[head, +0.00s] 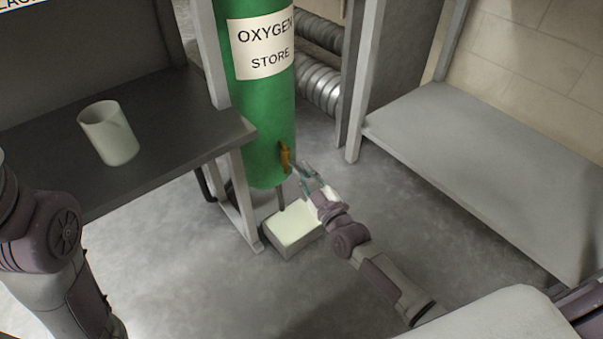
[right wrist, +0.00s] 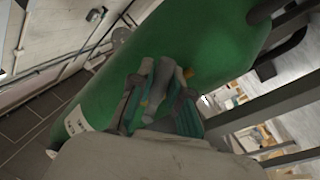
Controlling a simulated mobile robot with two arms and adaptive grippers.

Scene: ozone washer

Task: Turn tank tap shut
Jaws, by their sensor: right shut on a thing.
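The green tank (head: 263,120) stands upright and bears a white label reading "OXYGEN STORE". Its orange-brown tap (head: 285,158) sticks out low on the tank's right side. My right gripper (head: 303,172) reaches the tap from the lower right and is shut on it. In the right wrist view the fingers (right wrist: 158,108) stand on both sides of a greyish part against the green tank (right wrist: 205,45). A bit of orange tap (right wrist: 188,73) shows there, and the rest is hidden by the fingers. My left arm shows at the left edge; its gripper is out of view.
A pale box (head: 293,228) sits on the floor under the tank. A dark bench (head: 185,115) with a pale cup (head: 109,133) stands at left, its white leg near the tank. A grey table (head: 480,150) is at right. Ribbed silver ducts (head: 318,85) run behind.

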